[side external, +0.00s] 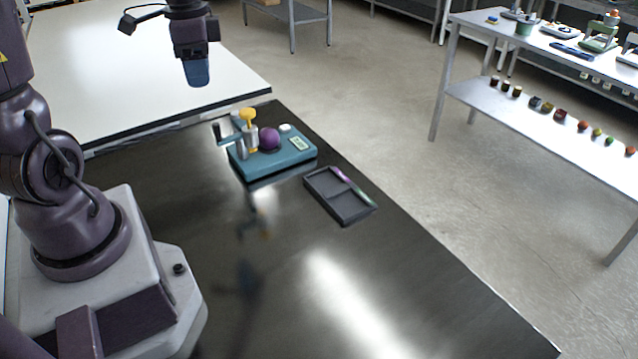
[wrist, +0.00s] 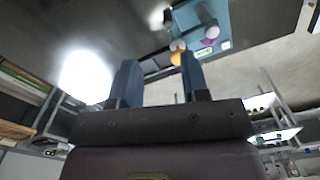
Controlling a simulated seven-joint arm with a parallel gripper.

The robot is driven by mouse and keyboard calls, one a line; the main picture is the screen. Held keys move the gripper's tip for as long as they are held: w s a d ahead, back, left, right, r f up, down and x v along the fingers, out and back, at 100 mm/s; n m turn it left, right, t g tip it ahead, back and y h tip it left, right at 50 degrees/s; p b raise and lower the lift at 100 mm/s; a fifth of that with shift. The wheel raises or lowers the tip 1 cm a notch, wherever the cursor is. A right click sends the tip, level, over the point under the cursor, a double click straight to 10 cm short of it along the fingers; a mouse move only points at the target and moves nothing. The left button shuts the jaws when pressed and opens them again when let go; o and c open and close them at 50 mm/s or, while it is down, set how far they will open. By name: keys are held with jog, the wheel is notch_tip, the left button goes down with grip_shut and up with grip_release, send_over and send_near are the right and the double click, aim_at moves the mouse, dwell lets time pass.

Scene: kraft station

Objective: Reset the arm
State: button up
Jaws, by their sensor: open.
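My gripper (side external: 198,72) hangs at the top of the side view, above the white table and well clear of the things on the black table. Only its blue fingers' side shows there. In the wrist view my gripper (wrist: 160,82) has its two blue fingers apart with nothing held between them. A teal device (side external: 275,160) with a yellow knob (side external: 248,114), a purple ball (side external: 269,138) and a crank handle stands on the black table. The teal device also shows in the wrist view (wrist: 213,17), beyond the fingertips.
A dark tray (side external: 335,203) with a purple-and-green pen-like item in its right compartment lies right of the device. The black table (side external: 230,310) is clear in front. A white table (side external: 120,60) adjoins behind. A metal shelf (side external: 545,120) with several small items stands across the floor.

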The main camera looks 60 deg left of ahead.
jog(key=s+d+r+n+t, duration=0.1)
jog(key=d+r, duration=0.3)
jog(key=d, duration=0.5)
jog(key=s+d+r+n+t, duration=0.2)
jog(key=s+d+r+t, duration=0.2)
jog(key=d, duration=0.5)
jog(key=shift+n+t, duration=0.3)
